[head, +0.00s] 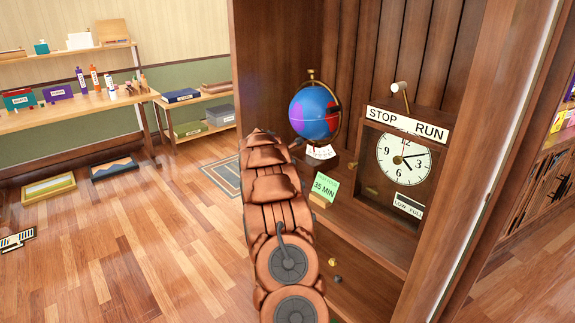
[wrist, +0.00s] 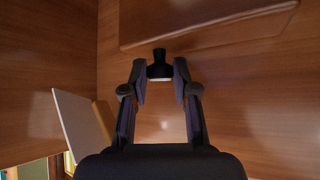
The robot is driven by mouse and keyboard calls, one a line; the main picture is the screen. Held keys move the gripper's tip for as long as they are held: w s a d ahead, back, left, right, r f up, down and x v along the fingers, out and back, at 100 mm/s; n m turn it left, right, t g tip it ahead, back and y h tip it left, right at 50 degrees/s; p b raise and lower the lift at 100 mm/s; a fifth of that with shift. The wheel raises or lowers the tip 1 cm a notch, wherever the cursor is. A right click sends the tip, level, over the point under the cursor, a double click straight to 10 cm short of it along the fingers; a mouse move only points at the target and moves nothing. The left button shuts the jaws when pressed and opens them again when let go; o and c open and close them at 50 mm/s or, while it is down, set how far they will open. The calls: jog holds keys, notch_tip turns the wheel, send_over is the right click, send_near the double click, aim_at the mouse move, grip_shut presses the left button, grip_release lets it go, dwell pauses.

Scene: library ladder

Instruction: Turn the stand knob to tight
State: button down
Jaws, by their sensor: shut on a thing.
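The globe (head: 314,112), blue with red and purple patches, sits in a brass ring on its stand in the wooden cabinet in the head view. A small white label (head: 320,152) with dark marks shows at the front of the stand; I cannot read it. In the wrist view my gripper (wrist: 160,74) has its two fingers on either side of a small black knob (wrist: 159,57) with a pale lower edge, and is shut on it. The knob's setting cannot be told. My arm hides the gripper and this knob in the head view.
Right of the globe stands a clock (head: 404,159) under a STOP RUN sign (head: 408,124). A green 35 MIN card (head: 325,187) stands in front. A pale card (wrist: 82,125) is close left of my gripper in the wrist view. Open floor (head: 130,240) lies left.

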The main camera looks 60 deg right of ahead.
jog(key=c, duration=0.9)
grip_release()
jog(key=shift+r+p, duration=0.25)
jog(key=shift+p, duration=0.95)
jog(key=g+p, duration=0.1)
jog(key=p, duration=0.1)
jog(key=shift+n+p, duration=0.3)
jog(key=shift+p, duration=0.1)
jog(key=shift+w+r+y+p, duration=0.15)
jog(key=shift+y+p, duration=0.15)
jog(key=shift+p, duration=0.2)
jog(key=n+g+p, duration=0.1)
jog(key=p, duration=0.3)
jog(key=shift+g, duration=0.3)
jog(key=shift+w+d+p, duration=0.1)
jog(key=shift+p, duration=0.2)
jog(key=shift+g+y+p, duration=0.4)
jog(key=shift+g+p, duration=0.1)
jog(key=shift+p, duration=0.35)
jog(key=shift+f+n+p, duration=0.2)
jog(key=shift+n+p, duration=0.1)
jog(key=shift+p, duration=0.25)
